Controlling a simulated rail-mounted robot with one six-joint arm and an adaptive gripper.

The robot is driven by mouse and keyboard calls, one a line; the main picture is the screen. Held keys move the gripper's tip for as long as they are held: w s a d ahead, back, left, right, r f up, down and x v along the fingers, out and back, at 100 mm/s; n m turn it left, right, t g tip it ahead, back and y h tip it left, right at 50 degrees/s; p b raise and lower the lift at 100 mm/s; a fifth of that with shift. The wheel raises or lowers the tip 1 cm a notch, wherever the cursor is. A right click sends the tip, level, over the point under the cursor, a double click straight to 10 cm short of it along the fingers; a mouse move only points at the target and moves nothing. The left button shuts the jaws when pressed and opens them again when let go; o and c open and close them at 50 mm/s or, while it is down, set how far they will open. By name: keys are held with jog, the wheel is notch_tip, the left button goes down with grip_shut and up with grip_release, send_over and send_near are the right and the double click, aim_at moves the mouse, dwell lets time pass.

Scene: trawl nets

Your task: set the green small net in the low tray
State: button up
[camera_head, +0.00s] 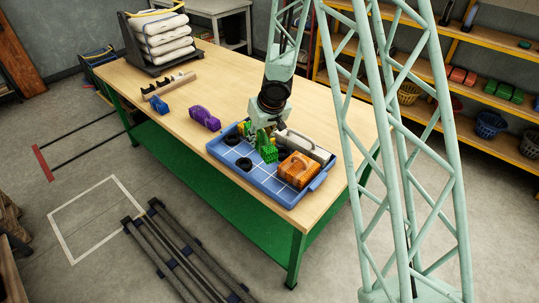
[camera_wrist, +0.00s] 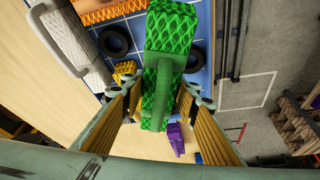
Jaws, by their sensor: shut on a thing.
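The green small net (camera_head: 268,153) is a bright green meshed bundle. My gripper (camera_head: 262,137) is shut on it from above, over the middle of the low blue tray (camera_head: 244,181) on the table. The wrist view shows the green net (camera_wrist: 171,35) between my ribbed fingers (camera_wrist: 160,100), with part of the blue tray (camera_wrist: 207,40) behind it. I cannot tell if the net touches the tray floor. The floor under the net is hidden.
The tray also holds an orange net (camera_head: 298,169), black rings (camera_head: 232,139), a yellow piece (camera_wrist: 124,70) and a whitish roll (camera_head: 305,147). A purple net (camera_head: 205,117) and a blue net (camera_head: 159,104) lie left on the table. A rack of white bundles (camera_head: 163,33) stands far left.

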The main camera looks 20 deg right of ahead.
aim_at(254, 155)
jog(key=w+p, duration=0.1)
jog(key=w+n+p, duration=0.1)
jog(key=shift+w+r+p, duration=0.25)
jog(key=shift+r+p, duration=0.05)
jog(key=shift+r, duration=0.05)
jog(key=w+n+y+p, duration=0.1)
jog(key=w+p, duration=0.1)
jog(key=shift+a+f+p, duration=0.1)
jog(key=shift+a+p, duration=0.05)
jog(key=shift+p, duration=0.25)
jog(key=p, duration=0.1)
jog(key=w+n+p, duration=0.1)
jog(key=shift+a+f+p, duration=0.1)
jog(key=shift+f+p, duration=0.15)
jog(key=shift+p, duration=0.05)
jog(key=shift+w+f+n+g+p, duration=0.15)
jog(key=shift+f+n+g+p, duration=0.15)
jog(key=shift+n+p, duration=0.3)
jog(key=shift+y, duration=0.3)
jog(key=shift+f, duration=0.25)
